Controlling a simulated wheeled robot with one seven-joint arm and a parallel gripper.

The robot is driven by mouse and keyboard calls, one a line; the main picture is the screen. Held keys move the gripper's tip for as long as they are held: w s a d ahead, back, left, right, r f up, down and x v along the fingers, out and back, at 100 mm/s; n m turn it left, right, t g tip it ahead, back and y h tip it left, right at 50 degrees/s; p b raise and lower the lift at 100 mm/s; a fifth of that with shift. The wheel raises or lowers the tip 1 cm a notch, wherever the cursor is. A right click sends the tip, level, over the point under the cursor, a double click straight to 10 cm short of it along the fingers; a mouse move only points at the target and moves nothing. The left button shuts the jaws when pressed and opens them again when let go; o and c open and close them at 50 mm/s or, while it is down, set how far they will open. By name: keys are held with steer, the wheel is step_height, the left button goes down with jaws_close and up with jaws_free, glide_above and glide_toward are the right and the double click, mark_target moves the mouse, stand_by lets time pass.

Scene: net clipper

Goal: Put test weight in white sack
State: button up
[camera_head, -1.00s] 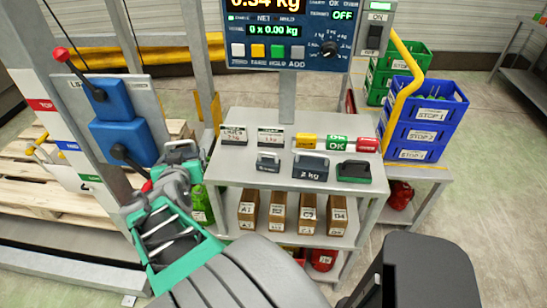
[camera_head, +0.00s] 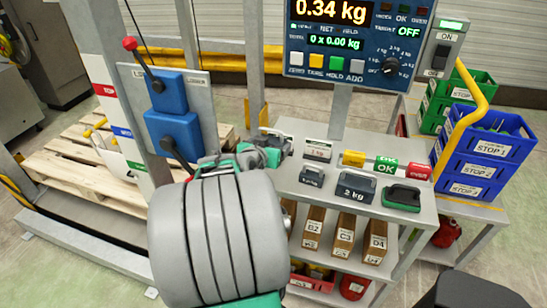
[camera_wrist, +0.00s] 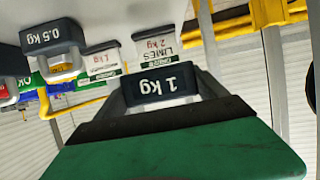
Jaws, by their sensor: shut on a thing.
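My gripper (camera_head: 270,150) is over the left back corner of the grey table, partly hidden by my own arm. In the wrist view, which is upside down, my gripper (camera_wrist: 162,92) is shut on a dark test weight marked 1 kg (camera_wrist: 160,82). A small dark weight (camera_head: 311,177) stands on the table and shows as 0.5 kg in the wrist view (camera_wrist: 52,38).
Label stands (camera_head: 317,150) and coloured blocks (camera_head: 386,165) line the table's back. A scale display (camera_head: 350,40) reads 0.34 kg. Boxes (camera_head: 344,233) fill the shelf below. Blue crates (camera_head: 485,150) stand at right, and a post with blue lever boxes (camera_head: 175,125) at left.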

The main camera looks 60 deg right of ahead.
steer(key=d+f+b, duration=0.1)
steer(key=w+d+f+b, duration=0.1)
steer(key=f, duration=0.1)
steer(key=w+d+f, duration=0.1)
steer(key=f, duration=0.1)
steer(key=shift+d+f+b, duration=0.15)
steer(key=shift+d+b, duration=0.25)
steer(key=shift+w+d+f+b, duration=0.15)
steer(key=shift+f+b, duration=0.35)
steer(key=shift+f, duration=1)
steer(key=shift+f, duration=0.2)
steer(key=o, duration=1.7)
steer(key=shift+f, duration=0.15)
steer(key=o, duration=0.3)
